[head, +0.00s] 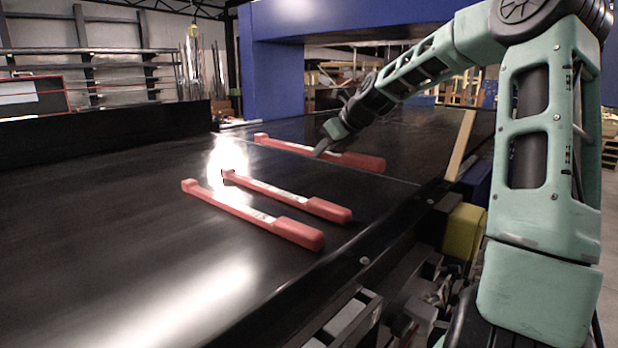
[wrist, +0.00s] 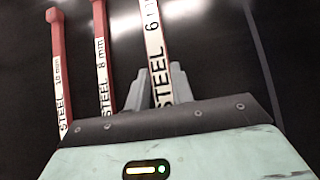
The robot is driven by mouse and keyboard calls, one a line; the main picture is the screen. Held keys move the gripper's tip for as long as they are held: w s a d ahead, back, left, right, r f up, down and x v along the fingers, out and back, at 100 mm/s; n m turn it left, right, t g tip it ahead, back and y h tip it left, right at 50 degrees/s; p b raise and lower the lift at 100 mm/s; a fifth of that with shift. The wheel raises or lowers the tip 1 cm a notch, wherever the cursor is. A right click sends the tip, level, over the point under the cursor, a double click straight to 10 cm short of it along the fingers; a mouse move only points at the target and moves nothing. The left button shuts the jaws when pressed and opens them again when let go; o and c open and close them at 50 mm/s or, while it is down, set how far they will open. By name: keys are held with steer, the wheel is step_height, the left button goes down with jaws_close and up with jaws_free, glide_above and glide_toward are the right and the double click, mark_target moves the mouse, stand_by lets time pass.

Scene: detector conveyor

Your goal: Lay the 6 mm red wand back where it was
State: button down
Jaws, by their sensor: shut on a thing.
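The 6 mm red wand (head: 362,160) is the farthest of three red wands in the head view, over the black conveyor belt. In the wrist view the wand (wrist: 152,35) shows a white label reading "STEEL" and "6", the rest cut off. My gripper (head: 319,151) is at its middle, and in the wrist view its grey fingers (wrist: 158,88) close on the wand from both sides. The wand looks about level and low over the belt. I cannot tell whether it touches the surface.
The 8 mm wand (head: 287,196) and the 10 mm wand (head: 252,214) lie nearer on the belt (head: 120,230), roughly parallel to the held wand. A blue arch (head: 270,65) spans the belt behind. A dark side wall (head: 100,135) edges the left. The belt's near left is clear.

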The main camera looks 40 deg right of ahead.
mark_target(352, 152)
step_height(352, 152, down, 8)
steer(key=shift+s+f+p, duration=0.1)
steer(key=shift+p, duration=0.55)
steer(key=c, duration=1.2)
jaws_free()
steer(key=shift+f, duration=0.1)
steer(key=shift+s+d+r, duration=0.1)
steer(key=shift+s+r, duration=0.15)
steer(key=shift+r, duration=0.1)
steer(key=b+v, duration=0.1)
steer(key=v, duration=1)
steer(key=shift+r, duration=0.15)
steer(key=shift+s, duration=0.1)
